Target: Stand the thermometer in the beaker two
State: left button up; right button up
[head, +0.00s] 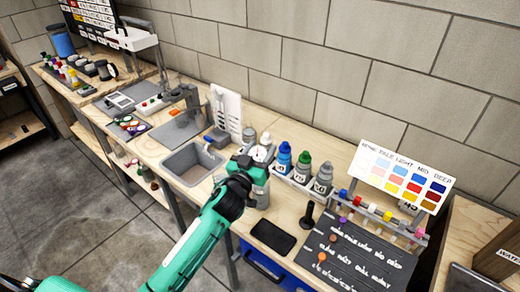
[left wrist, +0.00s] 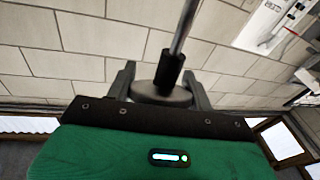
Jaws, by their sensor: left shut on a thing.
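My left gripper (head: 257,160) is over the bench, between the grey sink and the row of bottles. In the left wrist view, the gripper (left wrist: 163,85) is shut on a grey disc with a black collar and a thin metal stem, which looks like the thermometer (left wrist: 172,75). The stem points away from the gripper, with its far end out of the picture. In the head view, a pale round face (head: 261,153) shows at the gripper, probably the same thing. I cannot tell which vessel is beaker two. My right gripper is not in view.
Bottles with a blue cap (head: 284,158), a green cap (head: 302,167) and a grey cap (head: 323,178) stand right of the gripper. A grey sink (head: 190,165) is to its left.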

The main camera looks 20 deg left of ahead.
pick_arm(q)
jog(key=shift+f+b, duration=2.05)
jog(key=shift+f, duration=0.85)
jog(key=shift+f+b, duration=0.35)
jog(key=shift+f, duration=0.25)
jog(key=o, duration=0.9)
jog(key=shift+o, duration=0.8)
